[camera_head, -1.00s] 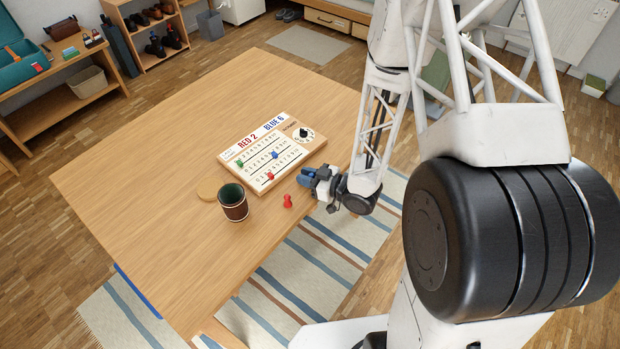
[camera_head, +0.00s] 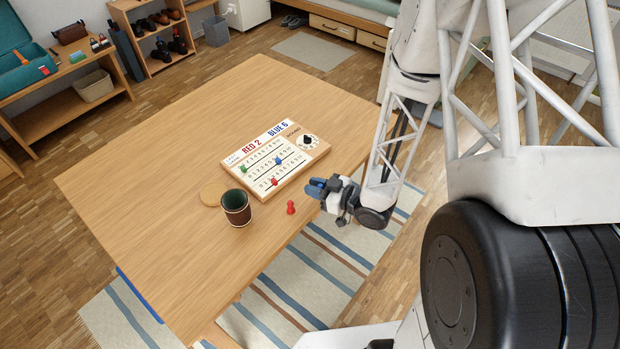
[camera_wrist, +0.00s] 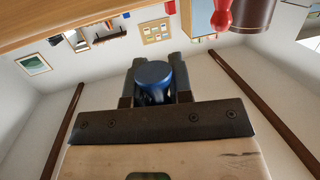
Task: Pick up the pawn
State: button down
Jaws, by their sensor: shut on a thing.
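My gripper (camera_head: 314,187) is shut on a blue, round-topped piece that looks like a pawn (camera_wrist: 153,73). In the wrist view it sits between the two dark fingers, its top toward the camera; its lower part is mostly hidden. In the head view my gripper is over the table's right edge, right of the board. A red pawn (camera_head: 291,207) stands upright on the table, left of and below my gripper in the picture, apart from it. The red pawn also shows at the top of the wrist view (camera_wrist: 222,14).
A dark brown cup (camera_head: 236,208) stands left of the red pawn, by a round cork-coloured disc (camera_head: 213,193). A score board (camera_head: 246,177) with coloured markers and a dial lies behind them. The table's left side (camera_head: 140,190) is clear. A striped rug (camera_head: 300,280) lies on the floor.

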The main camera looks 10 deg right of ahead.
jog(key=s+d+r, duration=0.1)
jog(key=s+d, duration=0.1)
jog(key=s, duration=0.9)
jog(key=shift+w+d, duration=0.1)
jog(key=shift+d, duration=0.05)
dwell(0.5)
